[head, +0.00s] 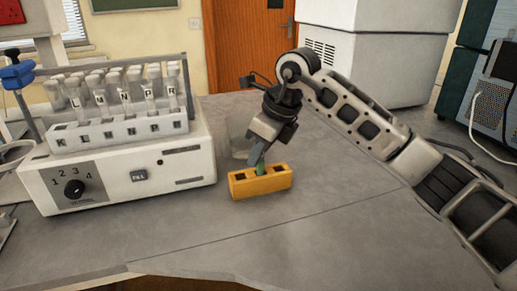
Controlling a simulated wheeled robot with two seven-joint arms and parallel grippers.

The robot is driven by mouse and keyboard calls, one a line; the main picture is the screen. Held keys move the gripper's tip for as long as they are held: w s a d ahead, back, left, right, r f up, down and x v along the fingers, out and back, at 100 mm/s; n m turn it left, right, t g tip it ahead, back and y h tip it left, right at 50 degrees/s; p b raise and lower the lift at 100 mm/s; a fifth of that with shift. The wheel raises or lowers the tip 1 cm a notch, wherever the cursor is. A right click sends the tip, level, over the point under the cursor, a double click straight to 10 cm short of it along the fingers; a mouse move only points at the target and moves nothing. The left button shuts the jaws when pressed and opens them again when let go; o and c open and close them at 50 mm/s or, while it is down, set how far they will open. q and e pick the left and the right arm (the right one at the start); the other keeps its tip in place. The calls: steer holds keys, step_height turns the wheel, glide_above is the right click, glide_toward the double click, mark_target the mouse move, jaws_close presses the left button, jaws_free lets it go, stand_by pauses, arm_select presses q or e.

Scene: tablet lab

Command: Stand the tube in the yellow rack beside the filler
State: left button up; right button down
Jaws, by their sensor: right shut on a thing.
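The yellow rack (262,185) lies on the grey bench, just right of the filler (120,178). It has dark square openings in its top. My right gripper (257,152) points down over the rack and is shut on the tube (260,168). Only a short green part of the tube shows, between the fingers and the rack's top near its middle. The tube's lower end is hidden, so I cannot tell how deep it sits in an opening. My left gripper is not in view.
The filler carries several lettered tubes (125,93) in a white holder, with a dial and a FILL button in front. A clear glass vessel (238,137) stands behind the rack. The bench (300,235) is bare in front and to the right.

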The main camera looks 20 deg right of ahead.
steer(key=shift+f, duration=0.1)
steer(key=c, duration=1.3)
jaws_free()
steer(key=v, duration=1.6)
